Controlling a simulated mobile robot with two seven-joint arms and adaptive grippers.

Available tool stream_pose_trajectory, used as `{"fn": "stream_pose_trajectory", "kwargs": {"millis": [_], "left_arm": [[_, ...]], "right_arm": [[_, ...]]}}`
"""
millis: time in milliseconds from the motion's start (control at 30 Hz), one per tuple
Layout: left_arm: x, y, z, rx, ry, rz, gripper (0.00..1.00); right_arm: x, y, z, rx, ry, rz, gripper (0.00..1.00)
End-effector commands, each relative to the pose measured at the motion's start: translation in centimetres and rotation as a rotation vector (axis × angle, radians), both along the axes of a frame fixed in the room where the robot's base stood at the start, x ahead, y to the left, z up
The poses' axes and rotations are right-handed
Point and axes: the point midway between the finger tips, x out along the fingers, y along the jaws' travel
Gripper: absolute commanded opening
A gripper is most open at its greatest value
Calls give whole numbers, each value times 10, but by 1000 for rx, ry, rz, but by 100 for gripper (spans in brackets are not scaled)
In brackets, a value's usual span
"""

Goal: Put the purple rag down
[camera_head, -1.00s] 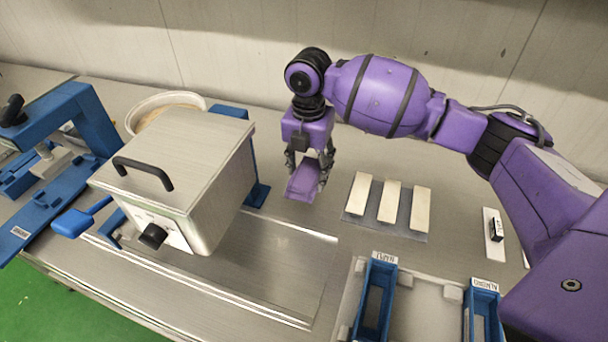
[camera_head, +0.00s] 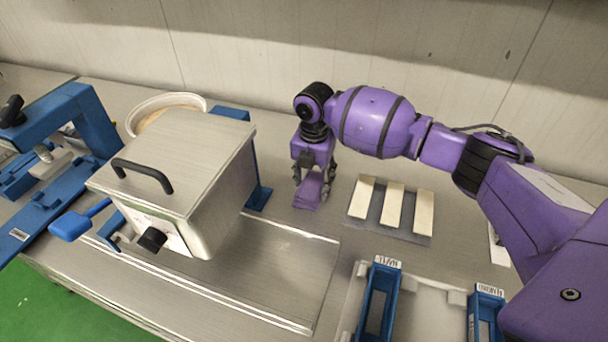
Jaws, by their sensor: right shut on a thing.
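The purple rag (camera_head: 308,193) is a small folded block, low at the steel table top, between the steel kettle box and the mat with cream bars. My right gripper (camera_head: 312,182) points down and is shut on the rag's upper part. The rag's lower end is at or very near the table; I cannot tell whether it bears on it. My left gripper is not in view.
The steel kettle box (camera_head: 180,160) with a black handle stands left of the rag, with a blue bracket (camera_head: 258,196) between. Cream bars (camera_head: 392,207) lie on a grey mat to the right. Blue bins (camera_head: 377,305) stand in front. A white bowl (camera_head: 150,108) is behind the kettle.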

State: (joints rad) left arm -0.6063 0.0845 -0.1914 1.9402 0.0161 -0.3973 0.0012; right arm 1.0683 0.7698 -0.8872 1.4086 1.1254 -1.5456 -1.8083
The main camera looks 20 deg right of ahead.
Motion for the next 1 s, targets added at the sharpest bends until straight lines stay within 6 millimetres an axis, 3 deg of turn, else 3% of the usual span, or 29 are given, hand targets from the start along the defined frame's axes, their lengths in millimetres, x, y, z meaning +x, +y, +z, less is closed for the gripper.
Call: {"fn": "stream_pose_trajectory", "kwargs": {"millis": [133, 167, 300, 667, 767, 1000], "left_arm": [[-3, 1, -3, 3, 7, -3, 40], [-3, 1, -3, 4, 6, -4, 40], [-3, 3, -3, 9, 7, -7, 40], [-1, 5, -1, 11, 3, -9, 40], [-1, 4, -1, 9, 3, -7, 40], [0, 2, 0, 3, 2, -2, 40]], "right_arm": [[-1, 0, -6, 0, 4, 0, 30], [-1, 0, -6, 0, 2, -1, 53], [-1, 0, -5, 0, 2, -1, 70], [0, 0, 0, -1, -1, -1, 70], [1, 0, 11, 1, -3, 0, 70], [0, 0, 61, 0, -1, 0, 70]]}}
